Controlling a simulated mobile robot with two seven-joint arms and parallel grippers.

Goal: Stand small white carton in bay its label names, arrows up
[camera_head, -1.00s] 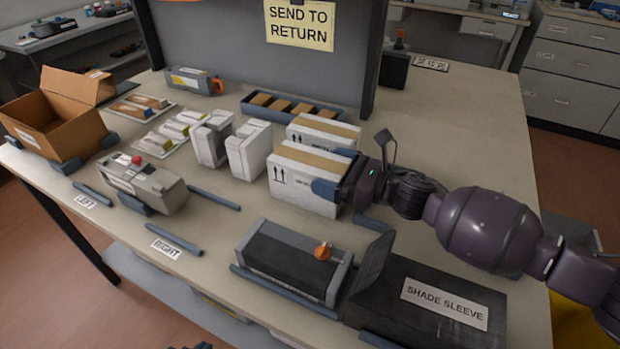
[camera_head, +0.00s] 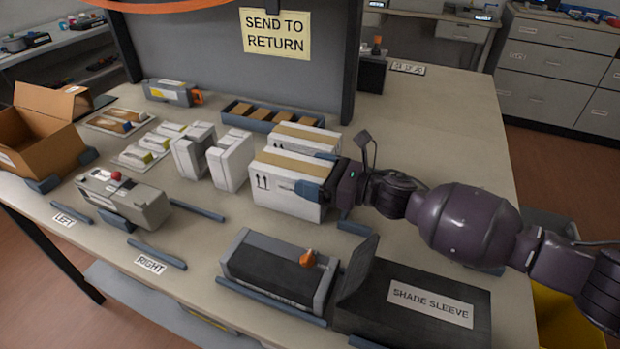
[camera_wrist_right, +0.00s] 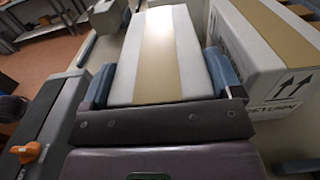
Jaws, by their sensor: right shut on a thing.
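My right gripper (camera_head: 318,190) is shut on a white carton (camera_head: 283,203) with a tan tape strip on top. It grips from the carton's right end. The carton looks upright, with two black arrows pointing up on its front; the rest of that face is partly covered by a finger. The right wrist view shows the carton (camera_wrist_right: 158,50) between both blue finger pads (camera_wrist_right: 160,82). A second white taped carton (camera_head: 306,139) stands close behind it. In the right wrist view this carton (camera_wrist_right: 262,60) shows up arrows and print ending in "RETURN". My left gripper is not in view.
A grey panel carries a "SEND TO RETURN" sign (camera_head: 275,33). Labels LEFT (camera_head: 63,219) and RIGHT (camera_head: 151,264) lie by blue rails at the front. A grey device (camera_head: 124,200), a black-topped unit (camera_head: 278,268) and the shade sleeve box (camera_head: 420,300) stand near.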

